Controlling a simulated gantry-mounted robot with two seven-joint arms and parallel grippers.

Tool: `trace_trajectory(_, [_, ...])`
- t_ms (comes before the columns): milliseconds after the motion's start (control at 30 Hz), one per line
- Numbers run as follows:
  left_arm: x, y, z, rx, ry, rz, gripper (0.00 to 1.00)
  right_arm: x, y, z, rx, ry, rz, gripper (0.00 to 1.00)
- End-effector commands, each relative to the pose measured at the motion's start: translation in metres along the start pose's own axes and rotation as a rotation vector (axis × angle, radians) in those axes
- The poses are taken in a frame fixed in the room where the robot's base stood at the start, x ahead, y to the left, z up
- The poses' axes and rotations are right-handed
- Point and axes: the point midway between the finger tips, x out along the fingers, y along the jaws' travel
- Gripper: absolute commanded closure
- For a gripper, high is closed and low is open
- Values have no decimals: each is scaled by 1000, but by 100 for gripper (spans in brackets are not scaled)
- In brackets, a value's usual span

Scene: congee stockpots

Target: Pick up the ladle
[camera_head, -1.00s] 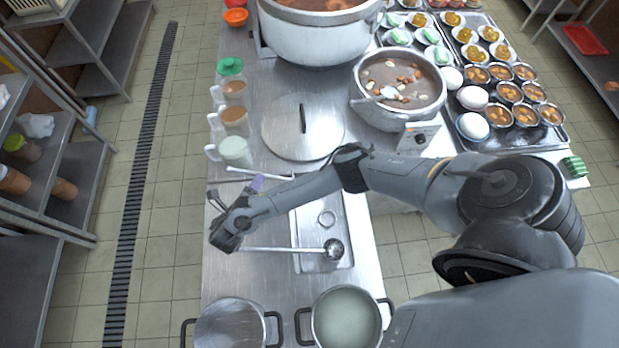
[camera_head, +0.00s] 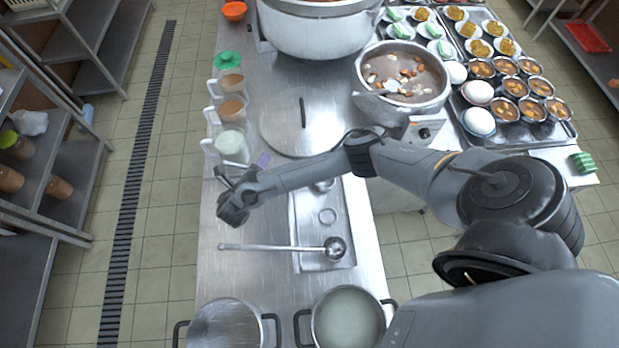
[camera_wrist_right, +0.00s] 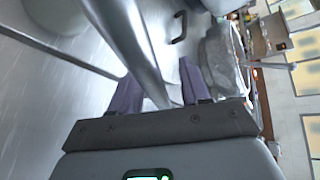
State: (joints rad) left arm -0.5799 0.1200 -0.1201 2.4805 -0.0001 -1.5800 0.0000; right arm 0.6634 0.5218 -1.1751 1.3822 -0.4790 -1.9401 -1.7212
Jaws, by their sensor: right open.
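A steel ladle (camera_head: 285,248) lies across the counter in the head view, its bowl (camera_head: 335,248) at the right over a shallow steel tray and its handle end at the left. My right gripper (camera_head: 240,171) is beyond that handle end, apart from it, with its fingers pointing away toward the mugs. In the right wrist view my right gripper (camera_wrist_right: 158,88) is open. A shiny metal bar (camera_wrist_right: 128,35) runs between its purple-padded fingers; I cannot tell whether they touch it. Part of another round steel piece (camera_head: 325,185) shows beside my forearm, which hides the rest. My left gripper is out of view.
A round steel lid (camera_head: 280,115) lies beyond my arm, with several mugs (camera_head: 232,147) along the left edge. Two pots (camera_head: 228,325) (camera_head: 347,320) stand at the near edge. A large stockpot (camera_head: 320,40) and a smaller pot (camera_head: 400,75) stand at the back.

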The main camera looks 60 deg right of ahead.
Motion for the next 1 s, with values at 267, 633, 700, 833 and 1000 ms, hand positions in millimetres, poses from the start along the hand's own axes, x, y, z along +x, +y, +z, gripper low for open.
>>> trace_trajectory(267, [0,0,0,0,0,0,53,0,0,0,0,0,0,78])
trace_trajectory(633, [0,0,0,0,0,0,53,0,0,0,-1,0,0,100])
trace_trajectory(700, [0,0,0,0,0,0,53,0,0,0,-1,0,0,100])
trace_trajectory(833, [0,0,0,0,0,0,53,0,0,0,-1,0,0,100])
trace_trajectory(1000, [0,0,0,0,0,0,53,0,0,0,-1,0,0,100])
